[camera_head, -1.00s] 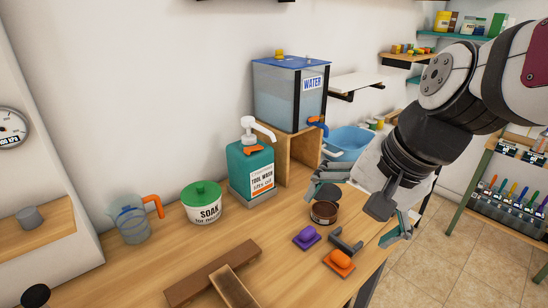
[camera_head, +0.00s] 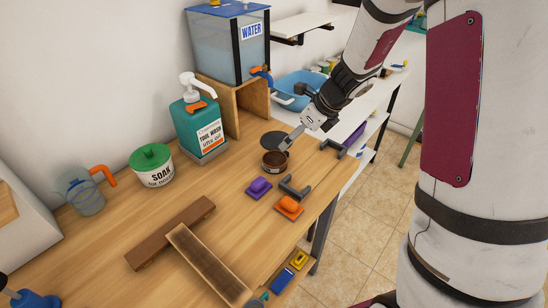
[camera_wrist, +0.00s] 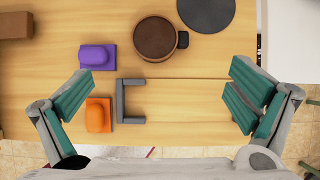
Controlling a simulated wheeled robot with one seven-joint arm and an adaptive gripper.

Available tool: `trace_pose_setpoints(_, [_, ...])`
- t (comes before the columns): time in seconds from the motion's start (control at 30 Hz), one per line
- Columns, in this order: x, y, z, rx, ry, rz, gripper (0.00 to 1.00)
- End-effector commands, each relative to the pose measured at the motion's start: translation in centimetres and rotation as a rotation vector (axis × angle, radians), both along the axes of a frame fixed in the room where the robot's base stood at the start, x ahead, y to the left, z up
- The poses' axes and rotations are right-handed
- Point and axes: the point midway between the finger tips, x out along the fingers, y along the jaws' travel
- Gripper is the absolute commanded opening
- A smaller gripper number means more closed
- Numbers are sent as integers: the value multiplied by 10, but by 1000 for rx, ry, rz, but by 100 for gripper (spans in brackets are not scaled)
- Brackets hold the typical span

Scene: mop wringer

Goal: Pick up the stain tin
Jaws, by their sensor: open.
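The stain tin (camera_head: 274,161) is a short round brown tin with a dark brown top, standing upright near the front edge of the wooden bench. In the wrist view the tin (camera_wrist: 155,38) lies near the top, with a small dark tab on its right side. My gripper (camera_wrist: 158,80) is open and empty, its green-padded fingers spread wide. The tin lies beyond the fingertips in that view, not between them. In the head view my gripper (camera_head: 322,136) hangs at the right of the tin, one finger reaching close to it; whether it touches is unclear.
A dark round disc (camera_head: 273,139) lies behind the tin. A purple block (camera_head: 258,187), an orange block (camera_head: 289,206) and a grey bracket (camera_head: 295,187) lie in front. The tool wash bottle (camera_head: 200,127), soak tub (camera_head: 152,167) and water tank (camera_head: 229,48) stand left and behind.

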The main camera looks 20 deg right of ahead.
Motion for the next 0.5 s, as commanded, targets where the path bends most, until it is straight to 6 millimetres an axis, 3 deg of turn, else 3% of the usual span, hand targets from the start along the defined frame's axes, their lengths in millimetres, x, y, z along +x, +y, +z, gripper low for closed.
trace_pose_setpoints(0.33, [24,15,-53,3,7,-8,100])
trace_pose_setpoints(0.5, [33,21,-70,2,4,-7,100])
